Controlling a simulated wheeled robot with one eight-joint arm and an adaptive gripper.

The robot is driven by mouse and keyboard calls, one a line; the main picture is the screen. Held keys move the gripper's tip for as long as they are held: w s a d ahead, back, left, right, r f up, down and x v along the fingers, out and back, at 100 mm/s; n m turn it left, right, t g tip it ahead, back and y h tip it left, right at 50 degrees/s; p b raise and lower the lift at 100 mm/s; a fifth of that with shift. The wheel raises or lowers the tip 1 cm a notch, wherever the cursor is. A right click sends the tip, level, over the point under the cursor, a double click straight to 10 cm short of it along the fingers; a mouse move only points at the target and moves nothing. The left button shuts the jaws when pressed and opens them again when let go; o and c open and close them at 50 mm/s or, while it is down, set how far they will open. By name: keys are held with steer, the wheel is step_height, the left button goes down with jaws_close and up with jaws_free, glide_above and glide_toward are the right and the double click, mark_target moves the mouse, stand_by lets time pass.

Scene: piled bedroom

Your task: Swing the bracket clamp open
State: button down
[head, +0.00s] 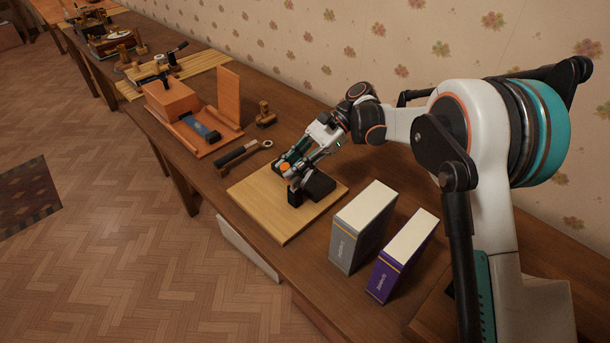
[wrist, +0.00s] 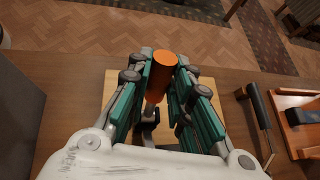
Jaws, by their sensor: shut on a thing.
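The bracket clamp (head: 314,186) is a dark block-like fixture on a pale wooden board (head: 262,212) on the long table. Its orange handle shows between my fingers in the wrist view (wrist: 164,72), with a thinner shaft below it; a bit of orange also shows in the head view (head: 285,168). My gripper (head: 290,172) is shut on the orange handle, one green-padded finger on each side. The fingers hide much of the clamp's lower part in the wrist view. I cannot tell how far the clamp arm is turned.
A grey book (head: 346,245) and a purple book (head: 386,278) stand to the right of the board. A dark-handled tool (head: 236,154) and a small wooden piece (head: 265,115) lie to the left. Beyond is an orange box (head: 171,100) on a tray. The wall runs behind the table.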

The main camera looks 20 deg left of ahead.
steer(key=shift+w+d, duration=0.1)
steer(key=shift+w, duration=0.1)
stand_by(0.5)
steer(key=c, duration=1.4)
jaws_free()
steer(key=shift+w, duration=0.1)
steer(key=shift+c, duration=0.2)
step_height(320, 180, up, 10)
